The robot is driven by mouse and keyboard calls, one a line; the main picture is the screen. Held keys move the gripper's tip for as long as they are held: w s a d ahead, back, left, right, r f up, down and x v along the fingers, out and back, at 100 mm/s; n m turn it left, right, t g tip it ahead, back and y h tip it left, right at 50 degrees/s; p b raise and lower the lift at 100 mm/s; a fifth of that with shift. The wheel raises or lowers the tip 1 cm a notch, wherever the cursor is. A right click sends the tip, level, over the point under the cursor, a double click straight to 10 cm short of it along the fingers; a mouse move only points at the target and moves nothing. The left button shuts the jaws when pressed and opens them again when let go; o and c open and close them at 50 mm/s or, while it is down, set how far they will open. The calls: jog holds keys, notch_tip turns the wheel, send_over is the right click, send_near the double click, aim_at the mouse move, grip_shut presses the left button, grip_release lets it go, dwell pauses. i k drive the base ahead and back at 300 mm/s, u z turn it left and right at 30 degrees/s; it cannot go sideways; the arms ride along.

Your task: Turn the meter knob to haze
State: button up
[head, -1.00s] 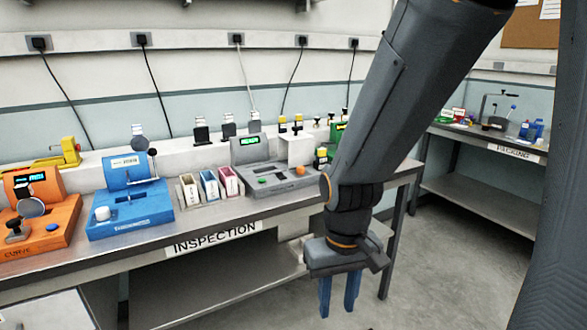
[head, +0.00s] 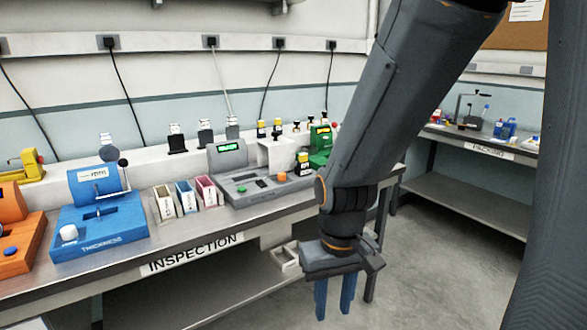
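A grey meter (head: 240,186) with a lit green display (head: 231,148), a green button (head: 241,190) and a small orange knob (head: 282,177) stands on the inspection bench. No haze marking is legible, and I cannot tell the knob's setting. My gripper (head: 334,300) points down in front of the bench, to the right of and nearer than the meter. Its two blue fingers are apart with nothing between them. My arm hides part of the bench's right end.
A blue thickness device (head: 100,225) and an orange device (head: 18,245) stand to the left. Small bins (head: 163,205) sit beside the meter. A green device (head: 320,147) is to its right. A packing bench (head: 470,190) stands at the far right, with open floor between.

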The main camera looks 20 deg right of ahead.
aim_at(281, 176)
jog(key=z, duration=0.15)
jog(key=i, duration=1.15)
jog(key=u, duration=0.7)
